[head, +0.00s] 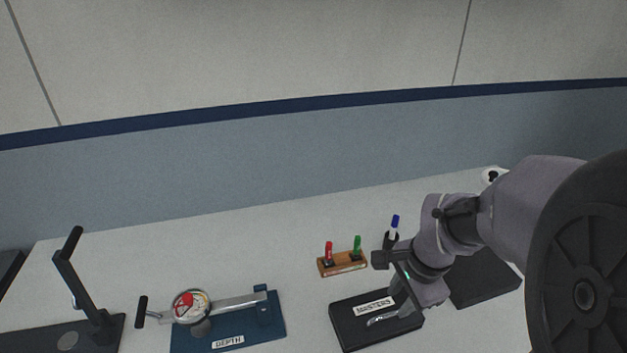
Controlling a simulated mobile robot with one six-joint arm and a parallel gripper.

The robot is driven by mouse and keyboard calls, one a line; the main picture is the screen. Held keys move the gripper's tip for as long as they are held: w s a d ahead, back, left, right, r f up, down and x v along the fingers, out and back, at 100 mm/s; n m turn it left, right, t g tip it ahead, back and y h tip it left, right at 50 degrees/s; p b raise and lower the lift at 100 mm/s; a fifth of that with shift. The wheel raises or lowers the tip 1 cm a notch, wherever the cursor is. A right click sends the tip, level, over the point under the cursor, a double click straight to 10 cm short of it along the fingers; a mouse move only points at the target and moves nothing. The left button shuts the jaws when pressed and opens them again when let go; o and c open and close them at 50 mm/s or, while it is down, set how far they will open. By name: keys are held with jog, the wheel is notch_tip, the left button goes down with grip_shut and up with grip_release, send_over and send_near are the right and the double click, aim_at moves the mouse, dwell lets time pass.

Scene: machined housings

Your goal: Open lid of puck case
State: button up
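A flat black case (345,332) with a white label reading "MASTERS" lies on the bench at the front, right of centre. It looks closed, and no puck shows. It may be the puck case. My gripper (408,290) hangs from the right over the right part of this case. A small shiny metal piece shows at the case's top near the gripper; I cannot tell whether it is a handle or a fingertip. The fingers are not clear, so their opening and any contact cannot be told. A second dark flat thing (486,278) lies to the right, partly behind my arm.
A blue plate labelled "DEPTH" (276,325) carries a dial gauge (193,306) to the left. A black stand (80,290) is at far left. A wooden block (343,264) holds red and green pieces. A blue-capped marker (394,225) stands behind my gripper.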

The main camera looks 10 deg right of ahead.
aim_at(390, 313)
jog(key=f+b, duration=0.1)
jog(key=f, duration=0.2)
jog(key=w+f+b, duration=0.1)
jog(key=f, duration=0.2)
jog(key=shift+w+f, duration=0.15)
jog(key=shift+c, duration=0.4)
grip_shut()
dwell(0.7)
